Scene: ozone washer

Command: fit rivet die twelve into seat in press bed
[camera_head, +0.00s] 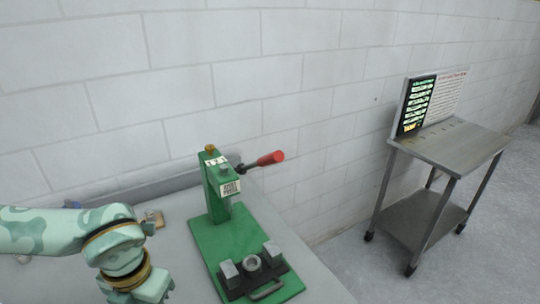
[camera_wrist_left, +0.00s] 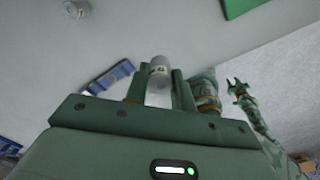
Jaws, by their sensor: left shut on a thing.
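The green press (camera_head: 238,245) stands on the bench in the head view, with a red-knobbed lever on its right. On its bed, a black block (camera_head: 240,290) carries a grey ring-shaped seat (camera_head: 252,263) between two metal blocks. My left arm comes in from the left, but its gripper is outside the head view. In the left wrist view, my left gripper (camera_wrist_left: 160,92) is shut on a pale metal cylinder, the rivet die (camera_wrist_left: 159,66), with a small dark marking. My right gripper (camera_wrist_left: 238,86) shows farther off there, fingers apart and empty.
A second pale cylinder (camera_wrist_left: 77,9) and a blue item (camera_wrist_left: 110,78) lie on the bench in the left wrist view. A small tan item (camera_head: 153,217) lies beside my left arm. A metal trolley (camera_head: 450,145) with a display panel stands apart at right.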

